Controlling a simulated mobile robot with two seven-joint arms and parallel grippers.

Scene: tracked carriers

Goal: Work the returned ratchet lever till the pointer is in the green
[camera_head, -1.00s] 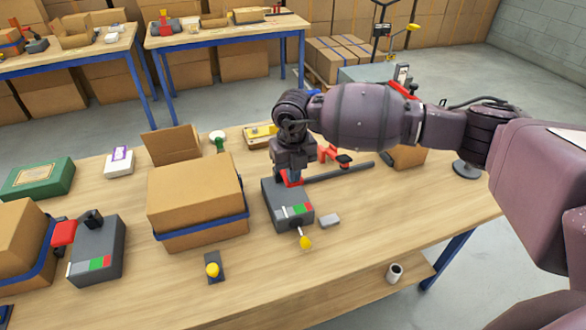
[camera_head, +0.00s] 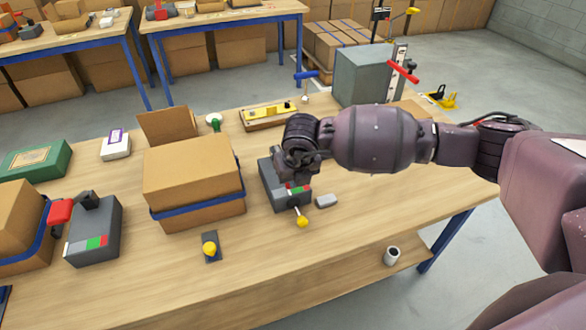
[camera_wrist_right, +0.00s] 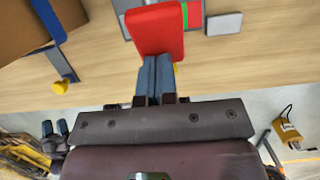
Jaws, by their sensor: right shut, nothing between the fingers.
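A dark grey ratchet box (camera_head: 271,186) stands on the table with a green and red scale (camera_head: 299,189) on its front end. I cannot make out the pointer. A short stem with a yellow knob (camera_head: 302,221) sticks out at its front. My right gripper (camera_head: 294,170) is low over the box and hides part of its top. In the right wrist view the shut fingers (camera_wrist_right: 158,76) reach to a red lever grip (camera_wrist_right: 156,28); they are not around it. I cannot tell whether they touch it. The grip covers part of the scale.
A strapped carton (camera_head: 195,182) stands just left of the ratchet box. Another grey box (camera_head: 94,230) with a red grip (camera_head: 60,213) is farther left. A small grey block (camera_head: 326,201) lies close on the right. The table front is mostly clear.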

